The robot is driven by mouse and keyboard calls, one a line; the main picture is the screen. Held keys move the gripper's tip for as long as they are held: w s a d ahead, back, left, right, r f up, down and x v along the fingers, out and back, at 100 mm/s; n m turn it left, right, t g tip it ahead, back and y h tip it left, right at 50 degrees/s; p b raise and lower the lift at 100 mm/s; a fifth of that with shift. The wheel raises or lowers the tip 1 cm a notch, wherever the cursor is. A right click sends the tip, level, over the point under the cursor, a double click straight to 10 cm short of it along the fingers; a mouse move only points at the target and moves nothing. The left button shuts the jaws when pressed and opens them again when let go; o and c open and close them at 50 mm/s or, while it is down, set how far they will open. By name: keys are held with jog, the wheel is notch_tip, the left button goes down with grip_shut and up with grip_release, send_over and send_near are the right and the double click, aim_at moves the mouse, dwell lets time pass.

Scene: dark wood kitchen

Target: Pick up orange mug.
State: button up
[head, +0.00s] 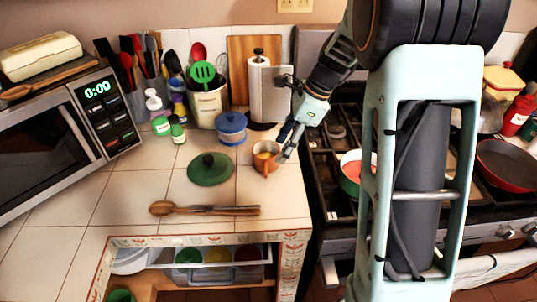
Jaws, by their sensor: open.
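The orange mug (265,163) stands on the tiled counter near its right side, left of the stove. It looks upright, with an orange-brown outside and a paler inside. My gripper (284,143) reaches down from the upper right and sits at the mug's right rim. Its fingers are apart, and part of the mug's right side is hidden behind them. I cannot tell whether a finger touches the mug or reaches inside it.
A blue lidded pot (231,129) stands just behind left, and a green lid (210,169) lies to the left. A paper towel roll (263,92) stands behind. Wooden spoons (205,209) lie in front. The stove (335,180) is on the right. Counter tiles at the left front are clear.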

aim_at(266, 170)
jog(key=x, duration=0.5)
jog(key=shift+a+f, duration=0.15)
jog(key=shift+a, duration=0.05)
jog(key=x, duration=0.5)
jog(key=shift+s+a, duration=0.25)
jog(key=shift+a, duration=0.1)
jog(key=c, duration=1.3)
grip_shut()
